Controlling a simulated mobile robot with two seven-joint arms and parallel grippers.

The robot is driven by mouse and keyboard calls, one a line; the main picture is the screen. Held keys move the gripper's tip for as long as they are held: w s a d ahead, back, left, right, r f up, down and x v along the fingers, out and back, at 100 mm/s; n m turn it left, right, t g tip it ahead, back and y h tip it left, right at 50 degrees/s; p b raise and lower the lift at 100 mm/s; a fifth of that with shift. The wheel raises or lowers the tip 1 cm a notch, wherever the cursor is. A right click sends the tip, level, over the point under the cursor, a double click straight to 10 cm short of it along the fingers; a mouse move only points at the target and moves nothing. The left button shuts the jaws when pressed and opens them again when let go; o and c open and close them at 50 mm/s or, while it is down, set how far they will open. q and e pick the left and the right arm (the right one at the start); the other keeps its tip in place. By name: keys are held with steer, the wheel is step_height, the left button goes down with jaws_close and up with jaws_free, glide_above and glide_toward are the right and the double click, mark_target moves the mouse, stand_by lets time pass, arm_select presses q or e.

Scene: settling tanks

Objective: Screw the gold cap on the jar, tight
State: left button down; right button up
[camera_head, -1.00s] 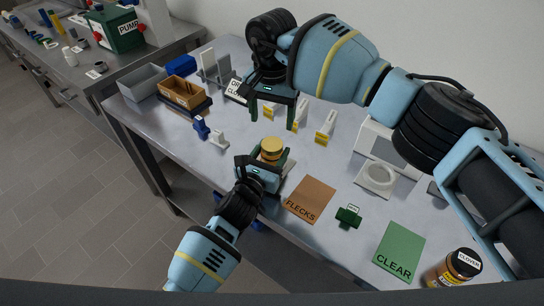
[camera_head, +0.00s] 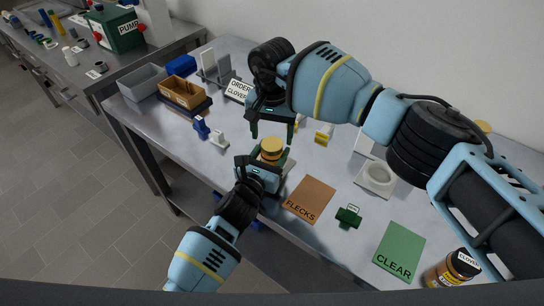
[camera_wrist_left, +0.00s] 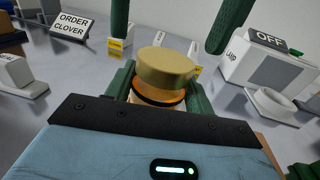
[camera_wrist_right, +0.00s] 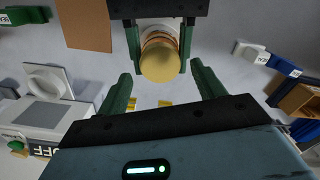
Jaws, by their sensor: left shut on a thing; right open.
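The gold cap (camera_head: 271,146) sits on top of the jar, with an orange band under it in the left wrist view (camera_wrist_left: 165,72). I cannot tell how far it is screwed down. My left gripper (camera_head: 266,165) is shut around the jar (camera_wrist_right: 160,32), which it hides largely. My right gripper (camera_head: 272,134) is open and empty, with its fingers pointing down just above and behind the cap. In the right wrist view the cap (camera_wrist_right: 160,62) lies between and beyond the right gripper's fingertips (camera_wrist_right: 162,80), not touching them.
Brown FLECKS mat (camera_head: 309,199), green CLEAR mat (camera_head: 399,251) and a dark-lidded CLOVER jar (camera_head: 452,268) lie to the right. A white lamp base (camera_head: 376,177) and green clip (camera_head: 348,217) are near. Yellow-and-white stands (camera_head: 324,134) and an ORDER CLOVER sign (camera_head: 239,90) stand behind.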

steer(key=shift+f, duration=1.35)
